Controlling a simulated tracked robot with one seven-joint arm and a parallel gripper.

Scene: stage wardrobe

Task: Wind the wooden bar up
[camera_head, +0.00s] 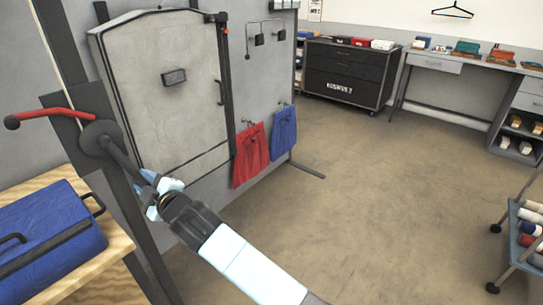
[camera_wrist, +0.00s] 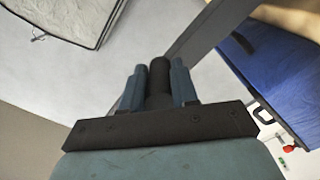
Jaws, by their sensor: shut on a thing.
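At the left in the head view, a dark post carries a black plate with a round black hub (camera_head: 100,138). A red lever with a black knob (camera_head: 42,115) reaches left from beside the hub. A dark crank arm (camera_head: 124,162) runs from the hub down to the right, to my gripper (camera_head: 160,192). In the wrist view, my gripper (camera_wrist: 158,88) is shut around a black cylindrical handle (camera_wrist: 159,78), with a finger on each side. A pale cord (camera_head: 46,38) runs down toward the plate. I cannot make out the wooden bar in either view.
A wooden-topped table (camera_head: 110,262) with a blue case (camera_head: 45,240) stands close at the left. A trolley (camera_head: 512,250) stands right. The middle floor is clear.

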